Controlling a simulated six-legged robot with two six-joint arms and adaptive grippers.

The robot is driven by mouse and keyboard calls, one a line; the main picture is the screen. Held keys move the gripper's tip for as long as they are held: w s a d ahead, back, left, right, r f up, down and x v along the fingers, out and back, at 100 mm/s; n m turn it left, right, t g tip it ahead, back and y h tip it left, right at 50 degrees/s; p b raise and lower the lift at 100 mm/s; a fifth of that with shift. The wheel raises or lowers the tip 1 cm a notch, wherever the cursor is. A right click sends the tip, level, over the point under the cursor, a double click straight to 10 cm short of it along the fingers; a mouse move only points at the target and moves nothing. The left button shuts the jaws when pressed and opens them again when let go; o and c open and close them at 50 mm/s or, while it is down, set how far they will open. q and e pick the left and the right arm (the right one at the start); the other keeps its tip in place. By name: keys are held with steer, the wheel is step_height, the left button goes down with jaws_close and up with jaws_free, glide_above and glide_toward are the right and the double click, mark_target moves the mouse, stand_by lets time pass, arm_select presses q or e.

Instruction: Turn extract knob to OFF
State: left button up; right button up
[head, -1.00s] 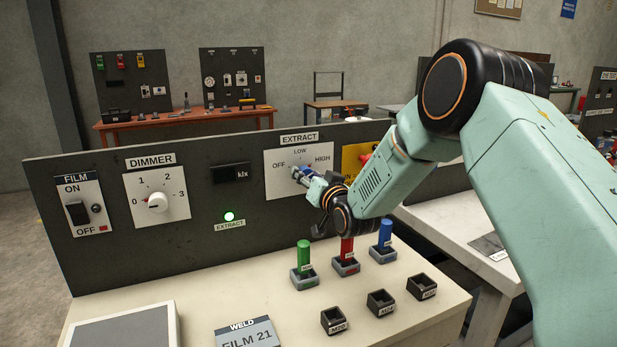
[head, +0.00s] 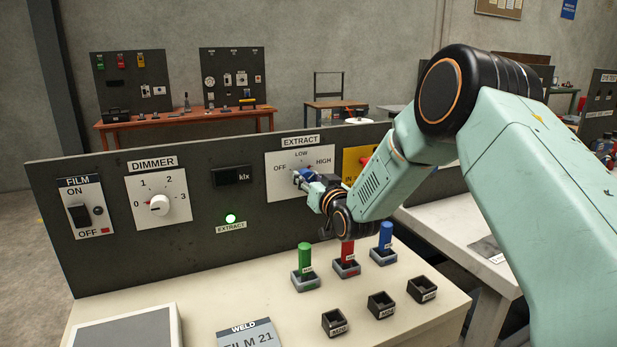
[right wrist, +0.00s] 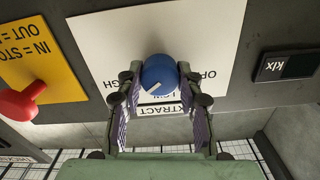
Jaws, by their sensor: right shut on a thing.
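The extract knob (right wrist: 158,72) is round and blue with a white pointer line, on a white plate (head: 286,160) lettered OFF, LOW and HIGH. In the right wrist view the plate appears upside down, and the pointer slants to the lower left, seemingly between LOW and HIGH. My right gripper (right wrist: 160,82) is shut on the knob, one finger at each side. In the head view the gripper (head: 303,178) mostly hides the knob. My left gripper is not in view.
A green lamp (head: 230,218) glows left of the plate. The dimmer knob (head: 158,205) and film switch (head: 78,213) are further left. A red knob (right wrist: 20,103) on a yellow plate is close by. Green (head: 305,262), red and blue upright pieces stand below my arm.

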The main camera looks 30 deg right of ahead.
steer(key=n+p, duration=0.2)
steer(key=n, duration=0.4)
steer(key=n+p, duration=0.2)
steer(key=n, duration=0.3)
steer(key=shift+n, duration=0.4)
steer(key=n+p, duration=0.3)
steer(key=n, duration=0.3)
steer(key=shift+r, duration=0.1)
steer(key=n+p, duration=0.2)
steer(key=n, duration=0.3)
steer(key=shift+n, duration=0.3)
steer(key=o, duration=1.2)
steer(key=shift+w, duration=0.1)
steer(key=shift+c, duration=0.2)
